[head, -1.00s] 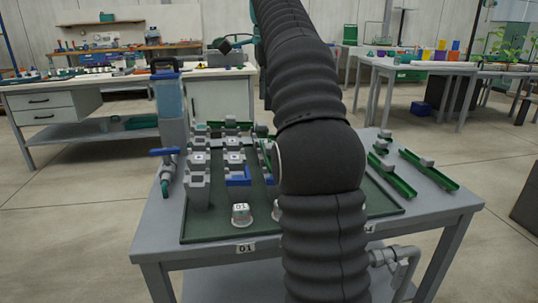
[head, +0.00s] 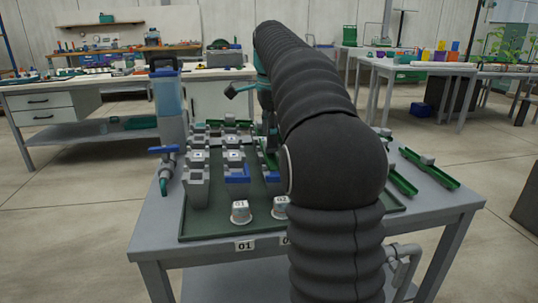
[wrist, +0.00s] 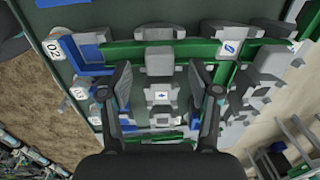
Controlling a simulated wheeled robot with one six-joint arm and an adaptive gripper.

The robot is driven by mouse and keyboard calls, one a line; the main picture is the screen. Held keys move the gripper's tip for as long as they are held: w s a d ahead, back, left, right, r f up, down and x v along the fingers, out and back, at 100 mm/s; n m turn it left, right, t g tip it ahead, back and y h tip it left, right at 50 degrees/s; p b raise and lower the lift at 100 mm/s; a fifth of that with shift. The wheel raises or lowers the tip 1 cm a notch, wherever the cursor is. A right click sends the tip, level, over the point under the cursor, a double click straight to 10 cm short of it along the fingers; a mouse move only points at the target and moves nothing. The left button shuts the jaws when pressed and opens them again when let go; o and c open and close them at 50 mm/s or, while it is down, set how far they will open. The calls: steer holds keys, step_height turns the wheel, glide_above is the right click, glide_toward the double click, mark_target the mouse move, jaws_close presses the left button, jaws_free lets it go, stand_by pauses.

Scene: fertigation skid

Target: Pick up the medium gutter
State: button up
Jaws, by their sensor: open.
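Green gutters with grey blocks on them lie at the right of the skid table, one long one (head: 430,170) and a shorter one (head: 403,184) partly behind my arm. I cannot tell by size which is the medium gutter. In the wrist view a long green gutter (wrist: 190,50) runs across the picture above my fingertips, passing behind a grey block. My gripper (wrist: 160,95) is open, its two fingers apart on either side of a grey block with a white label, and holds nothing. In the head view my arm hides much of the table's middle.
Grey stepped holders (head: 197,178) and blue brackets (head: 237,175) stand on the dark green mat (head: 205,228). Two labelled grey caps, one of them here (head: 240,212), sit at the front. A blue-clear filter column (head: 168,105) with a valve stands at the left edge.

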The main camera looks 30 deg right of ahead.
step_height(320, 180, down, 2)
steer(key=shift+f, duration=0.1)
jaws_close()
stand_by(0.4)
step_height(320, 180, up, 5)
steer(key=shift+w+d+f+p, duration=0.1)
steer(key=shift+p, duration=0.55)
steer(key=s+d+r, duration=0.6)
steer(key=s+d, duration=0.1)
steer(key=d, duration=0.2)
steer(key=shift+d+r, duration=0.2)
